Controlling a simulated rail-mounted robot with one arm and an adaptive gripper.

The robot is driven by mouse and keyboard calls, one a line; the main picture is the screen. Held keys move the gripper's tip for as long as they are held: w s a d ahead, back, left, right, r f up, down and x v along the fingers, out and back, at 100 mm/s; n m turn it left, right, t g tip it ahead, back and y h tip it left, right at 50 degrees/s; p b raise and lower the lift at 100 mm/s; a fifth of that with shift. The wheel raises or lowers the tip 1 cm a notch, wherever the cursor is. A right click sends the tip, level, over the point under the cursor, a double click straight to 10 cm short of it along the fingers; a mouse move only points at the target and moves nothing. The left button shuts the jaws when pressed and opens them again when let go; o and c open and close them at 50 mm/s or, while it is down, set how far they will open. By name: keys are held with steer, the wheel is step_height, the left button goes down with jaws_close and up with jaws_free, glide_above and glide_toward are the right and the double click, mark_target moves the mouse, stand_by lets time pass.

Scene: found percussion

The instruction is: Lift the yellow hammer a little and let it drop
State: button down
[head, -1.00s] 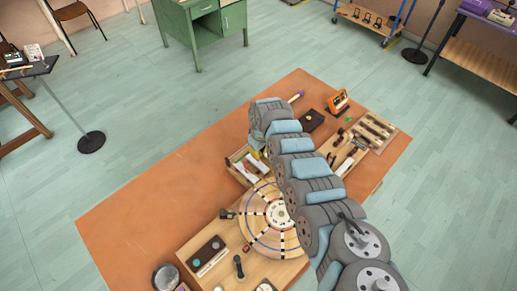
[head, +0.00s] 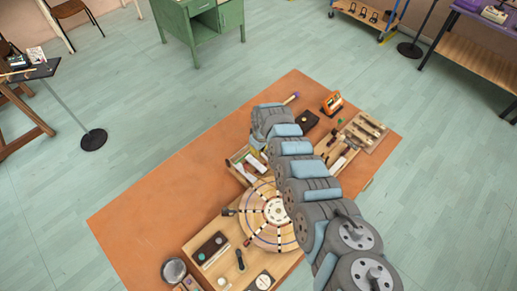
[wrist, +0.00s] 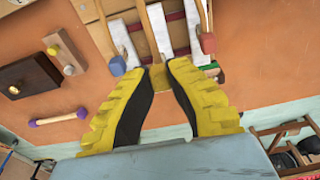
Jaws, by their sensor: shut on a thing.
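My gripper (wrist: 160,80) shows in the wrist view as two ribbed yellow fingers. Their tips close on a small yellowish block, the head of the yellow hammer (wrist: 159,69). Its pale handle runs upward between the white bars. A blue hammer head (wrist: 117,66) is just left of the fingertips, and a red one (wrist: 208,43) is just right, both apart from the fingers. Whether the yellow head is raised above its neighbours I cannot tell. In the head view my arm hides the gripper and the yellow hammer.
White bars (wrist: 157,30) lie beside the hammers. A dark box (wrist: 30,75) and a purple-ended stick (wrist: 58,118) lie on the orange tabletop (head: 160,190). A round striped wooden disc (head: 262,225) is near my arm. The tabletop's left part is clear.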

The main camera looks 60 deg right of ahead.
steer(key=c, duration=1)
jaws_free()
steer(key=shift+s+a+r, duration=0.1)
steer(key=shift+s+r, duration=0.1)
steer(key=shift+r, duration=1.75)
steer(key=shift+s+a+r, duration=0.1)
steer(key=shift+s+r, duration=0.1)
steer(key=shift+r, duration=1.7)
steer(key=shift+s+a+r, duration=0.1)
steer(key=shift+s+r, duration=0.05)
steer(key=shift+r, duration=0.9)
steer(key=shift+s+r, duration=0.15)
steer(key=shift+r, duration=0.85)
